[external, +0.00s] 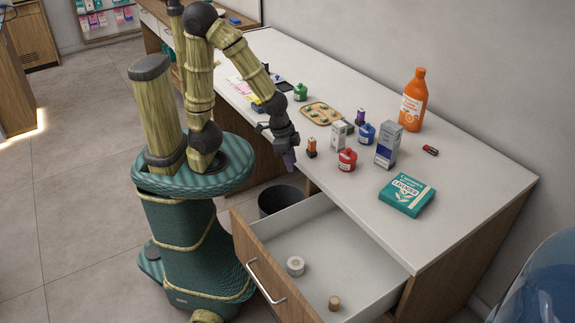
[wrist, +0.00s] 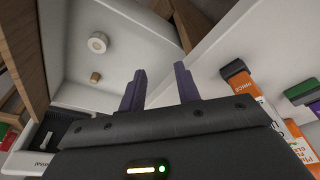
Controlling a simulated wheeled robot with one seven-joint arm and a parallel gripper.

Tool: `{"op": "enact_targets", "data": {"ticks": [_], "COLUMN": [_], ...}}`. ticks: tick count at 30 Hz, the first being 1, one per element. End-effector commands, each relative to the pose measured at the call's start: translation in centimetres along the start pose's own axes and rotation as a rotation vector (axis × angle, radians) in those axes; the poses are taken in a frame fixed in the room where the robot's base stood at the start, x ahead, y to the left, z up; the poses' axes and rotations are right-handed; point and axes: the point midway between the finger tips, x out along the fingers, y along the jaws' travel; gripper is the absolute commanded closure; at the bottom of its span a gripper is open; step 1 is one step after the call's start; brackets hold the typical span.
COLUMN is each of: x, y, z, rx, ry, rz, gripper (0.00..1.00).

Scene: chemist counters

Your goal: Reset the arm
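My gripper (external: 289,160) points down at the front edge of the white counter, just above and behind the open drawer. In the wrist view its two purple fingers (wrist: 160,85) stand apart with nothing between them, so it is open and empty. My arm is raised and bent over the counter. The open drawer (external: 322,240) holds a white roll (external: 295,265) and a small tan cylinder (external: 334,302). Both also show in the wrist view, the roll (wrist: 97,42) above the tan cylinder (wrist: 95,78).
On the counter near my gripper stand an orange-and-black item (external: 311,148), a red bottle (external: 347,160), a blue bottle (external: 366,134) and grey boxes (external: 388,146). An orange bottle (external: 413,100) and teal box (external: 406,195) are farther right. A dark bin (external: 281,199) is below.

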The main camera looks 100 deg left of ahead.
Motion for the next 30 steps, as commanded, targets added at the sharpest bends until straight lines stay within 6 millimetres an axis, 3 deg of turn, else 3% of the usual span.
{"op": "enact_targets", "data": {"ticks": [1,11,21,25,30], "x": [-1.4,-5.7,-13.1,-14.3,-14.2], "y": [0.2,0.3,0.3,0.3,0.3], "z": [-0.6,-1.6,-3.4,-3.7,-3.7], "rx": [0.007,0.010,0.010,0.011,0.011], "ry": [0.000,-0.002,-0.003,-0.003,-0.003], "rz": [0.001,0.001,0.001,0.001,0.001], "gripper": [0.67,0.67,0.67,0.67,0.67]}}
